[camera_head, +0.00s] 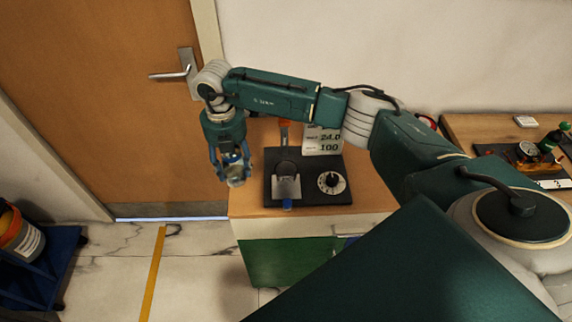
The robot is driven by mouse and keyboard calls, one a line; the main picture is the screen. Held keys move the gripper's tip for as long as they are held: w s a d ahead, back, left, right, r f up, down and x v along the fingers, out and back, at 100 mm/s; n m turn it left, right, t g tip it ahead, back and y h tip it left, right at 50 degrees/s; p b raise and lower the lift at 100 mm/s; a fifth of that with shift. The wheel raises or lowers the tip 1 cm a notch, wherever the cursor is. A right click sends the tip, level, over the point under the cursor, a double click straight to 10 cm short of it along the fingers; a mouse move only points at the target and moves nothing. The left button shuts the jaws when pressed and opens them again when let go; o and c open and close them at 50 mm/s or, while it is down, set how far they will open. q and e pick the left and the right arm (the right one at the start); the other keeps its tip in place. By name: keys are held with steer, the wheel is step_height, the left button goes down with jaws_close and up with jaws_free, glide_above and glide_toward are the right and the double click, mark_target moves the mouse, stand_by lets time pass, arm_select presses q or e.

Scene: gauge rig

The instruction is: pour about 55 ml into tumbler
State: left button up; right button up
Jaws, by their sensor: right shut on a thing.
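My right gripper (232,158) points down beside the left edge of the cabinet top. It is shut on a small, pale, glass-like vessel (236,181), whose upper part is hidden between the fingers. I cannot tell how full it is. My left gripper is not in view.
A white dial (331,182) sits on the black board, right of the cup. A white card (322,141) with "24.0" and "100" stands behind it, partly covered by my arm. A door (110,80) is at left. Another table (470,128) with equipment stands at right.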

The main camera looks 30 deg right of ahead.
mark_target(243, 169)
steer(key=m, duration=0.2)
steer(key=f+m+p, duration=0.1)
steer(key=m, duration=0.1)
steer(key=shift+w+d, duration=0.3)
steer(key=shift+w, duration=0.05)
steer(key=m, duration=0.2)
steer(key=f+m+p, duration=0.1)
steer(key=m, duration=0.1)
steer(key=d+m, duration=0.1)
steer(key=m, duration=0.1)
steer(key=shift+w+f, duration=0.15)
steer(key=shift+f, duration=0.2)
steer(key=m, duration=0.1)
steer(key=d+f+m+p, duration=0.1)
steer(key=m, duration=0.3)
steer(key=shift+d+f, duration=0.15)
steer(key=shift+f, duration=0.25)
steer(key=m, duration=0.1)
steer(key=f+m+p, duration=0.1)
steer(key=m, duration=0.1)
steer(key=shift+s+d+f, duration=0.15)
steer(key=shift+s+d, duration=0.05)
steer(key=shift+d, duration=0.1)
